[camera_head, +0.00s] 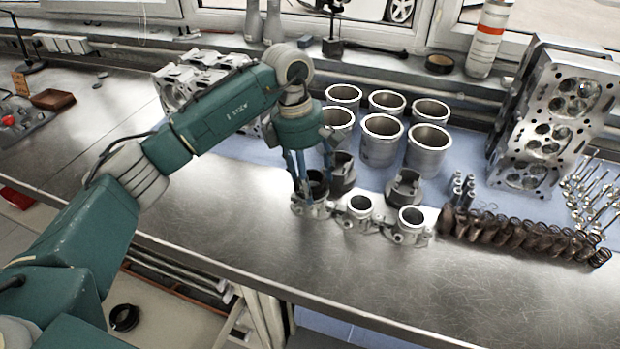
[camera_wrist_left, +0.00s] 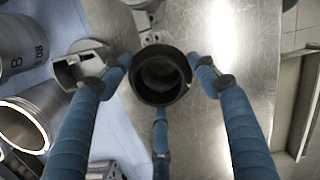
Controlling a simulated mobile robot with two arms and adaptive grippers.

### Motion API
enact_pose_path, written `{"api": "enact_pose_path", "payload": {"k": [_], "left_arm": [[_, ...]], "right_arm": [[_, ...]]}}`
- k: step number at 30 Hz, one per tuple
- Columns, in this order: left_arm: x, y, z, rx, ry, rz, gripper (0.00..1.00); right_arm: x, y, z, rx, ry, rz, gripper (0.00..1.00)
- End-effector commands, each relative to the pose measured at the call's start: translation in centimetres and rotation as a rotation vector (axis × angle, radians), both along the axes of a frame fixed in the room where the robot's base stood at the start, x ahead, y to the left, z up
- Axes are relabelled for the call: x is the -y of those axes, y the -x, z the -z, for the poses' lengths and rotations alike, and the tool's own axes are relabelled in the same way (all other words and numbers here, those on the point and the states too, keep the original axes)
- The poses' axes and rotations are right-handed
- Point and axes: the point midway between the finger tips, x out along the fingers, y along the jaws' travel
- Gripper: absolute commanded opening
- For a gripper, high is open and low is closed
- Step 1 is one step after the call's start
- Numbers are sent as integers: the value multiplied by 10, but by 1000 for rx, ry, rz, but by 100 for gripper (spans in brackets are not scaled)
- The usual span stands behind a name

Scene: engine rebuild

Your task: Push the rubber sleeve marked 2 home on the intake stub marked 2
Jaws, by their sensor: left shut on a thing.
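My left gripper (camera_head: 314,184) is shut on a black rubber sleeve (camera_head: 319,185) at the leftmost of three metal intake stubs. In the left wrist view the sleeve (camera_wrist_left: 160,76) is a round black ring with its bore facing the camera, with my blue fingers around it. The leftmost stub (camera_head: 311,209) shows just below the sleeve. I cannot tell how far the sleeve sits on it. The middle stub (camera_head: 358,207) and the right stub (camera_head: 410,218) are bare. No number marks are readable on the sleeve or stubs. My right gripper is out of view.
Dark grey slotted parts (camera_head: 404,188) stand close behind the stubs, with several cylinder liners (camera_head: 381,140) behind them. A row of springs (camera_head: 520,236) lies to the right, below a cylinder head (camera_head: 548,120). The bench front (camera_head: 380,275) is clear.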

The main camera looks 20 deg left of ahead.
Motion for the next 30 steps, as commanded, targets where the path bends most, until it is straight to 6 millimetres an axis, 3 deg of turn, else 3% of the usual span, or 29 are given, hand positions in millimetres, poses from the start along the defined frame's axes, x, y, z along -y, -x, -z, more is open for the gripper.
{"api": "enact_pose_path", "payload": {"k": [30], "left_arm": [[0,1,14,-3,0,0,35]], "right_arm": [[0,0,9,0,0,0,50]]}}
